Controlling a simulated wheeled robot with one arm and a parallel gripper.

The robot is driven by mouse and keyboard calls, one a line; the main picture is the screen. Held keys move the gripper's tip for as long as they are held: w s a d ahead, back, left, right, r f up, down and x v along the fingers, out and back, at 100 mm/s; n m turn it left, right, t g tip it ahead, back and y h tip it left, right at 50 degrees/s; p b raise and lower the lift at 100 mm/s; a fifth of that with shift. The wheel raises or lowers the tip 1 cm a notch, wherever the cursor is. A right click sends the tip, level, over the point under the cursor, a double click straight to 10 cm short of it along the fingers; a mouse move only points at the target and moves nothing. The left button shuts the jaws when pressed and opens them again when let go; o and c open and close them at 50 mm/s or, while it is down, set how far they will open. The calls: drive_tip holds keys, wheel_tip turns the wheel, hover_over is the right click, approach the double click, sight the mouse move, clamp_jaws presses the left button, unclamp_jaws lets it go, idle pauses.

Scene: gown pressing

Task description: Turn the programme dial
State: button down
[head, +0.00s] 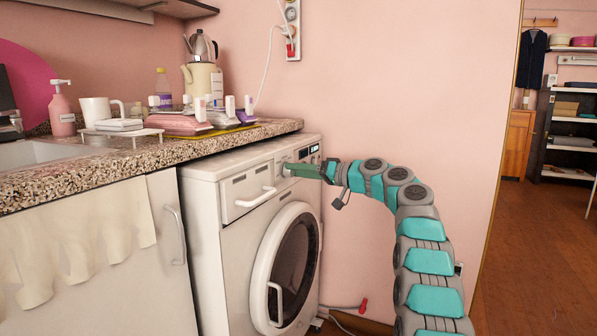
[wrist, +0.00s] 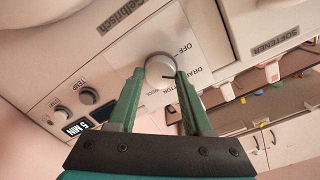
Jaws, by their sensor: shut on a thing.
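The programme dial (wrist: 160,68) is a round light-grey knob on the washing machine's white front panel. In the wrist view its dark pointer mark is at its lower right, near the printed words. My gripper (wrist: 161,76) has green fingers on either side of the dial, shut on it. In the head view my gripper (head: 288,168) reaches the panel from the right and hides the dial. The white washing machine (head: 215,200) stands under the counter with its round door closed.
The speckled counter (head: 170,150) overhangs the machine's top, with a kettle (head: 203,75) and packets on it. Two small knobs, including one marked TEMP (wrist: 88,95), and a lit display (wrist: 75,128) sit beside the dial. Floor at the right is open.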

drive_tip(key=shift+r+m+p, duration=0.1)
drive_tip(key=shift+m+p, duration=0.25)
drive_tip(key=shift+m, duration=0.25)
drive_tip(key=shift+w+d+m+g+p, duration=0.1)
drive_tip(key=shift+m+g+p, duration=0.05)
drive_tip(key=shift+m+p, duration=2.3)
drive_tip(key=shift+w+m+g+p, duration=0.1)
drive_tip(key=shift+m+g+p, duration=0.05)
drive_tip(key=shift+m+p, duration=2.3)
drive_tip(key=shift+n+p, duration=0.4)
drive_tip(key=shift+p, duration=0.15)
drive_tip(key=shift+c, duration=1.6)
unclamp_jaws()
drive_tip(key=b+v, duration=0.1)
drive_tip(key=v, duration=0.7)
